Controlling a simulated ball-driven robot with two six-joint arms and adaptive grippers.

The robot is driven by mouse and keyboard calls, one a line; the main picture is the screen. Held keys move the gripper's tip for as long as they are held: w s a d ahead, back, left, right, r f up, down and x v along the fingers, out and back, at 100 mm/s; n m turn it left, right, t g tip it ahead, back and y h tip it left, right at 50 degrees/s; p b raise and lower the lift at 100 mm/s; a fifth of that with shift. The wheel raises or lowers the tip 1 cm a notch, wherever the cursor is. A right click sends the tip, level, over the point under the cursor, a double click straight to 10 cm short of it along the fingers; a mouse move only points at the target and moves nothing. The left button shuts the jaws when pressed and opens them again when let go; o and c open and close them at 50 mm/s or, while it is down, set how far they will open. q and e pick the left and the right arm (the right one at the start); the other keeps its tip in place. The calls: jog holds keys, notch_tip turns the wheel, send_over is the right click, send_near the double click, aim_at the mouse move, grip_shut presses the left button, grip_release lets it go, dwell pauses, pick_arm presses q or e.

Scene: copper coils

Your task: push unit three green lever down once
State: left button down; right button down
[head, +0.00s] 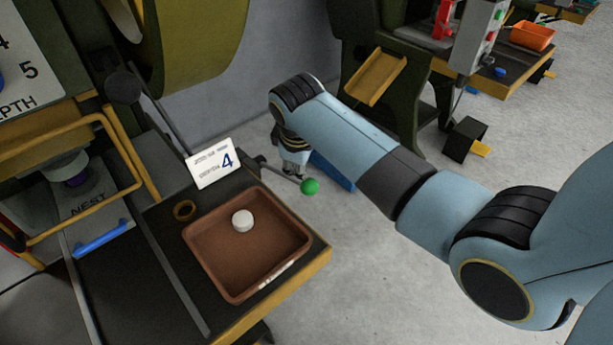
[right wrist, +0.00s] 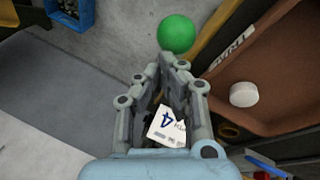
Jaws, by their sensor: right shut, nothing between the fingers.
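A green ball knob (head: 310,186) sits on the end of a thin dark lever (head: 284,174) at the side of the bench. The knob also shows in the right wrist view (right wrist: 177,35), just beyond my fingertips. A white card (head: 213,163) with a blue 4 stands beside the lever; it also shows in the right wrist view (right wrist: 167,127), partly hidden by my fingers. My right gripper (head: 296,173) is shut and empty, pointing down just behind the lever. I cannot tell whether it touches the knob or lever. My left gripper is out of view.
A brown tray (head: 215,264) with a white puck (head: 242,221) sits on the bench, near a brass ring (head: 185,210). A blue bin (head: 334,172) stands low behind my right gripper. A yellow-railed press is at left. Grey floor (head: 390,255) is open to the right.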

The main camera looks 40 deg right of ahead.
aim_at(304, 182)
jog(key=shift+s+f+b, duration=0.15)
jog(key=shift+s+f, duration=0.1)
jog(key=shift+f, duration=0.45)
jog(key=shift+s+f+b, duration=0.15)
jog(key=shift+s+f, duration=0.15)
jog(key=shift+f, duration=0.35)
jog(key=shift+s+f+b, duration=0.15)
jog(key=shift+s+f, duration=0.1)
jog(key=shift+f, duration=0.45)
dwell(1.6)
jog(key=shift+r, duration=0.1)
dwell(0.4)
jog(key=shift+w+r+p, duration=0.35)
jog(key=shift+r+p, duration=0.45)
jog(key=shift+r, duration=0.1)
jog(key=shift+w+r+p, duration=0.35)
jog(key=shift+r+p, duration=0.45)
jog(key=shift+r, duration=0.05)
jog(key=shift+w+r+p, duration=0.35)
jog(key=shift+r+p, duration=0.45)
jog(key=shift+r, duration=0.1)
jog(key=r+p, duration=0.1)
jog(key=w+r+p, duration=0.1)
jog(key=r+p, duration=0.2)
jog(key=shift+w+a+r, duration=0.1)
jog(key=shift+w+r, duration=0.3)
